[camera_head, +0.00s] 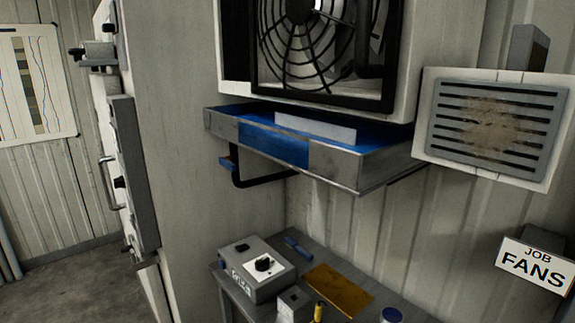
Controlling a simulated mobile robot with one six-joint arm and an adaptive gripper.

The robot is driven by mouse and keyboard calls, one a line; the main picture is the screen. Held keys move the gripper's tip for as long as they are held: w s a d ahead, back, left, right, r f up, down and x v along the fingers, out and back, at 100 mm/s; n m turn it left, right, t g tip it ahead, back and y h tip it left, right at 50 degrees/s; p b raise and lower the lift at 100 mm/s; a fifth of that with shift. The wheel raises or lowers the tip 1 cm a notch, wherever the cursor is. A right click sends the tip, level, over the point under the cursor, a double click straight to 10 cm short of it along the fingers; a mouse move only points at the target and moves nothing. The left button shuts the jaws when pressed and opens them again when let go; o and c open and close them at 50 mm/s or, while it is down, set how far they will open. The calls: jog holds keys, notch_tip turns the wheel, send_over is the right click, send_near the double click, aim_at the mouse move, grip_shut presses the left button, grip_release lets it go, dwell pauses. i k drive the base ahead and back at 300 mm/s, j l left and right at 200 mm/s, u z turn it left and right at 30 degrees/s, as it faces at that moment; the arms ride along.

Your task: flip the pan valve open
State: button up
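A metal pan (335,165) with blue surfaces is fixed below the caged fan. A black bent pipe (262,180) hangs under the pan's left part. A small blue piece (228,163), which looks like the valve lever, sits at the pipe's left end, close to the grey wall panel. It is small, and I cannot tell whether the valve is open or shut. My gripper is not in this view.
A bench below holds a grey control box (258,268) with a knob, a blue tool (298,247), a brown sheet (338,289) and a yellow-handled item (318,312). The fan (318,40) is above. A "JOB FANS" sign (535,265) is at right. Floor (75,290) shows at left.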

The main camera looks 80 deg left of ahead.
aim_at(226, 162)
jog(key=u, duration=1)
jog(key=k+j+u, duration=0.1)
jog(key=u, duration=0.9)
jog(key=j+u, duration=0.1)
jog(key=u, duration=0.9)
jog(key=i+j+u, duration=0.15)
jog(key=i, duration=0.3)
jog(key=i+u, duration=0.2)
jog(key=i, duration=0.3)
